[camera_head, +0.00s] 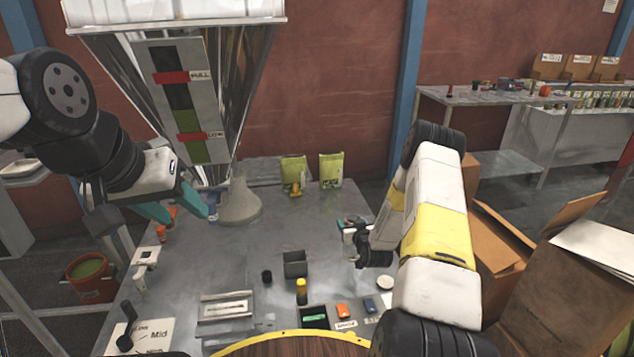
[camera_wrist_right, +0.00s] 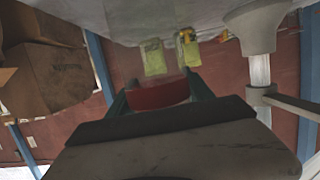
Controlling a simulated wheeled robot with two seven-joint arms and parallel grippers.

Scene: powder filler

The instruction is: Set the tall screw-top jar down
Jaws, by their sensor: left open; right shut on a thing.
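My right gripper (camera_head: 352,226) is over the right part of the metal table. In the right wrist view its teal fingers (camera_wrist_right: 160,92) are shut on a rounded red thing (camera_wrist_right: 158,95), which looks like the lid of the tall screw-top jar. The jar's body is hidden there, and in the head view the arm and hand largely hide what is held. I cannot tell whether it touches the table. My left gripper (camera_head: 180,207) is open and empty, at the left beside the filler's outlet cone (camera_head: 239,203).
The hopper (camera_head: 200,80) hangs over the back left of the table (camera_head: 210,262). A grey open box (camera_head: 295,264), black cap (camera_head: 266,276), yellow-topped cylinder (camera_head: 301,291) and white disc (camera_head: 384,282) stand near the middle. Green bags (camera_head: 331,168) are at the back. Cardboard boxes (camera_head: 497,245) are at right.

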